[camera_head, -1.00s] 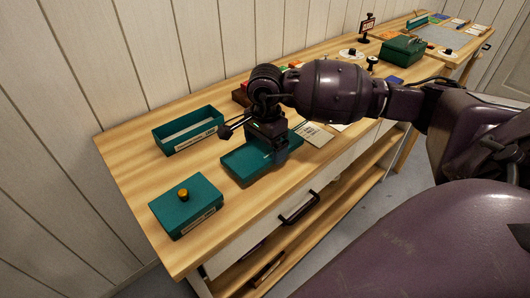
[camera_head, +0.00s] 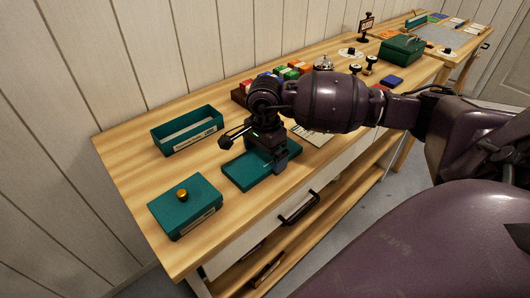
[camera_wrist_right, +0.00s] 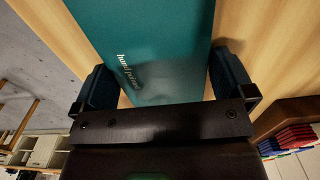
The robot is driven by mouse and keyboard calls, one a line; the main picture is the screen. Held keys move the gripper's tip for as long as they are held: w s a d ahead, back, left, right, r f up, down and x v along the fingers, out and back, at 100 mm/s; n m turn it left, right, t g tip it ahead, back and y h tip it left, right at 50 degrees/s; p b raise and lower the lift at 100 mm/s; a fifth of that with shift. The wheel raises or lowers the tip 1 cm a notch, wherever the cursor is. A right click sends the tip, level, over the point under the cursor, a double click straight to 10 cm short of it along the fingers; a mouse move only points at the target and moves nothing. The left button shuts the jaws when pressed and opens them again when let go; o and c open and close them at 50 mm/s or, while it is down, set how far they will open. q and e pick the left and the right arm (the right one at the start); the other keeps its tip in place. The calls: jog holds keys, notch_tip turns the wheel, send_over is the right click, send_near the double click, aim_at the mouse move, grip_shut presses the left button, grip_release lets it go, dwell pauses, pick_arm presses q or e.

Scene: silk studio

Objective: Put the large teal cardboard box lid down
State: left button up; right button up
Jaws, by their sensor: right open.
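The large teal lid (camera_head: 236,177) lies flat on the wooden table, near its front edge. My right gripper (camera_head: 256,156) is directly over the lid and hides its middle and right part. In the right wrist view the lid (camera_wrist_right: 143,45), with pale lettering, lies between the two dark fingers of my open right gripper (camera_wrist_right: 163,85). A narrow strip of table shows beside each finger. An open teal box (camera_head: 187,131) with a white label stands behind and left of the lid. My left gripper is not in view.
A closed teal box (camera_head: 186,205) with a gold knob stands at the left front. Several coloured items (camera_head: 283,72), a bell (camera_head: 323,62) and a green case (camera_head: 402,46) stand farther right. Bare table lies between the left boxes. The wall runs behind.

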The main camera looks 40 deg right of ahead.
aim_at(265, 155)
notch_tip(265, 155, up, 12)
jog(key=shift+p, duration=0.4)
dwell(0.6)
